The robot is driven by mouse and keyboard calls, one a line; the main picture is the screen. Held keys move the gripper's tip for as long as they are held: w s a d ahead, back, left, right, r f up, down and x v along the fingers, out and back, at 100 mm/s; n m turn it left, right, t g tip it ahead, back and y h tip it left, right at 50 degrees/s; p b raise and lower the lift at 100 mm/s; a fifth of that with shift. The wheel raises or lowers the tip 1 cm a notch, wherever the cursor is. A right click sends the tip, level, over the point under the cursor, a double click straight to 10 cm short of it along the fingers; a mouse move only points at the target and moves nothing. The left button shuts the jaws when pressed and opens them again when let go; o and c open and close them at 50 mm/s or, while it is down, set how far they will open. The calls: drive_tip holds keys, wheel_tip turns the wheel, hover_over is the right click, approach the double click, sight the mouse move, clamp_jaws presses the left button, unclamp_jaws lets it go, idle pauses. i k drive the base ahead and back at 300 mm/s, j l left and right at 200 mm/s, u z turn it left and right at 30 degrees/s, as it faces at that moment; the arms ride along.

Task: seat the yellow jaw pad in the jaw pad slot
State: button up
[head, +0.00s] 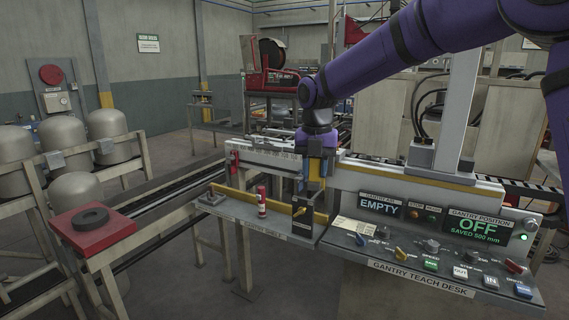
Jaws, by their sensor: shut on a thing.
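My gripper (315,178) points down over the right end of the shelf labelled gantry shelf (240,222). It is shut on a small yellow piece, which appears to be the yellow jaw pad (314,186), partly hidden between the fingers. Just below and in front stands a black block (304,222) with a small yellow part on its face. I cannot tell whether the held pad touches this block. The jaw pad slot cannot be made out clearly at this size.
A red and white cylinder (262,203) stands upright on the shelf, left of the black block. A grey block (212,198) lies at the shelf's left end. The gantry teach desk (400,268), with knobs and displays, adjoins on the right. A red stand (92,228) holds a black ring.

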sight(258, 145)
drive_tip(key=i+j+z, duration=0.15)
drive_tip(key=i+j, duration=0.2)
drive_tip(key=i, duration=0.25)
drive_tip(key=i+j+z, duration=0.15)
drive_tip(key=i+j, duration=0.25)
drive_tip(key=i, duration=0.15)
drive_tip(key=i+j, duration=0.15)
drive_tip(key=j, duration=0.2)
drive_tip(key=i+j+z, duration=0.1)
drive_tip(key=j, duration=0.2)
drive_tip(key=i+j, duration=0.2)
drive_tip(key=j, duration=0.15)
drive_tip(key=i+j+z, duration=0.1)
drive_tip(key=j, duration=0.2)
drive_tip(key=i+j, duration=0.15)
drive_tip(key=j, duration=0.2)
drive_tip(key=i+j+z, duration=0.15)
drive_tip(key=j, duration=0.2)
